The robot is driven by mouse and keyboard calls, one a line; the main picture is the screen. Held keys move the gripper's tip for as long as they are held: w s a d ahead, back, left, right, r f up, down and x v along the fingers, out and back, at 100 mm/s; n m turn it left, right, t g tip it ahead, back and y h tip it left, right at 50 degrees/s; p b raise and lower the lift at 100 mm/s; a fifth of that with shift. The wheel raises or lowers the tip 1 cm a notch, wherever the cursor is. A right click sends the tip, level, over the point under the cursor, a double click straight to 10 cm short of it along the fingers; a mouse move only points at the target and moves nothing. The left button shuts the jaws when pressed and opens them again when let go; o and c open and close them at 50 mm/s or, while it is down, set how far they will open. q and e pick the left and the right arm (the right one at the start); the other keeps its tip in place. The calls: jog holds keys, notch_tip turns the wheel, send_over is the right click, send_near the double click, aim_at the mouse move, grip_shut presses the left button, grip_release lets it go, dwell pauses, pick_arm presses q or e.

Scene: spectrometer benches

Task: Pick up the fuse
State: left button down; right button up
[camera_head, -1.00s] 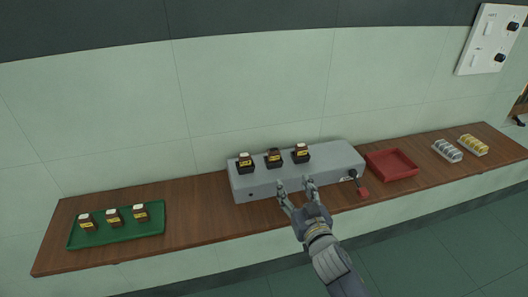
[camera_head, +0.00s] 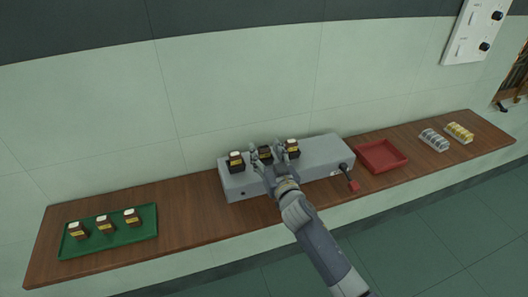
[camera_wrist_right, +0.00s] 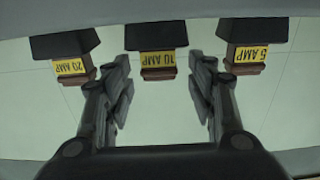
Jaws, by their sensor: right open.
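Three brown fuses with yellow labels stand in black holders on the grey box (camera_head: 240,183). In the right wrist view they read 20 AMP (camera_wrist_right: 72,68), 10 AMP (camera_wrist_right: 157,62) and 5 AMP (camera_wrist_right: 246,58), and appear upside down. My right gripper (camera_head: 267,154) is open at the middle fuse, and its arm covers part of the box. In the right wrist view its fingers (camera_wrist_right: 160,85) stand either side of the 10 AMP fuse, with visible gaps and nothing held. The left gripper is not in view.
A green tray (camera_head: 88,248) with three more fuses lies on the wooden bench (camera_head: 180,228) at left. An empty red tray (camera_head: 381,157) and silver (camera_head: 434,140) and yellow (camera_head: 459,133) ribbed pieces lie at right.

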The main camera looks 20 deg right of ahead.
jog(key=shift+w+f, duration=0.1)
jog(key=shift+w, duration=1.05)
jog(key=c, duration=1.2)
jog(key=shift+o, duration=0.2)
